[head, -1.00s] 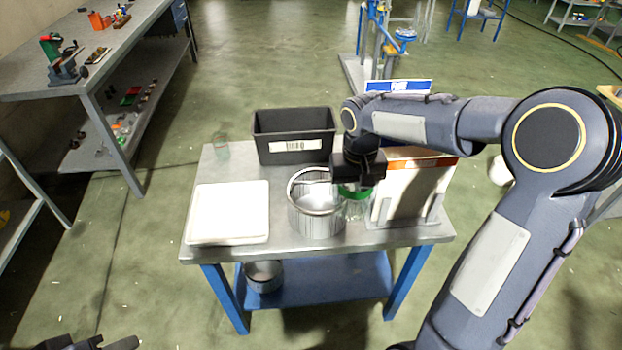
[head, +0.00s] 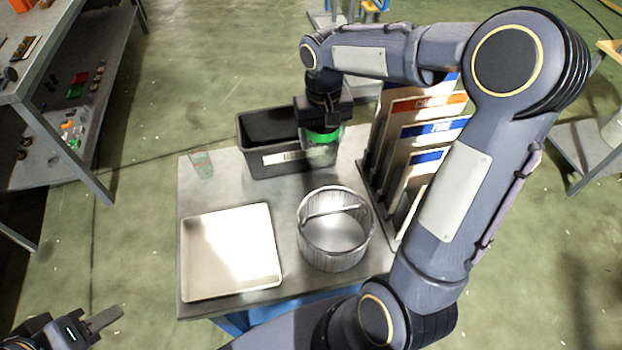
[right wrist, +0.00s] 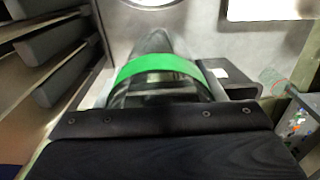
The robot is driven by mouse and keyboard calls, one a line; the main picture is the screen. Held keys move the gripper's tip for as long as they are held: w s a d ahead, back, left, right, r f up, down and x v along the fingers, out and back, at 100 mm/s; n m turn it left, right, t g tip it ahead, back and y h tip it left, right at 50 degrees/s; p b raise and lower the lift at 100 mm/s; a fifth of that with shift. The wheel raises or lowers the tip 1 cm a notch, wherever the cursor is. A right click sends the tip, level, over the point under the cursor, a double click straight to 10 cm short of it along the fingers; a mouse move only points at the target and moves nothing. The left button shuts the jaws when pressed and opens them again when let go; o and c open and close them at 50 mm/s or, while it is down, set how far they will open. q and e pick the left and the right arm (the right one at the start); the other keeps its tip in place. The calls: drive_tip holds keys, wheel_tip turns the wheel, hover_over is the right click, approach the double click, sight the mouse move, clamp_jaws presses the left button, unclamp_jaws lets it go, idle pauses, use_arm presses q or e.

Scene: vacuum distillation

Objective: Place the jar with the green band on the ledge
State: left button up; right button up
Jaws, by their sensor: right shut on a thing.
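The clear jar with the green band (head: 322,136) hangs upright in my right gripper (head: 323,122), above the table's back edge. It overlaps the right end of the black bin (head: 262,160) in the head view. In the right wrist view the green band (right wrist: 160,66) curves across the jar just beyond the gripper body. The right gripper is shut on the jar; its fingertips are mostly hidden. My left gripper (head: 100,322) is at the lower left, off the table, with one finger clearly visible. I cannot tell which surface is the ledge.
On the grey table (head: 288,205) stand a white tray (head: 230,250), a round metal pot (head: 335,230) and a small clear glass (head: 203,165). A rack of upright labelled panels (head: 415,130) stands at the right. A shelved workbench (head: 60,85) is at the far left.

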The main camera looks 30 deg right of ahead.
wheel_tip(320, 180, down, 18)
drive_tip(key=shift+r+p, duration=0.2)
drive_tip(key=shift+p, duration=0.2)
drive_tip(key=shift+f, duration=0.1)
drive_tip(key=o, duration=1)
drive_tip(key=shift+o, duration=0.2)
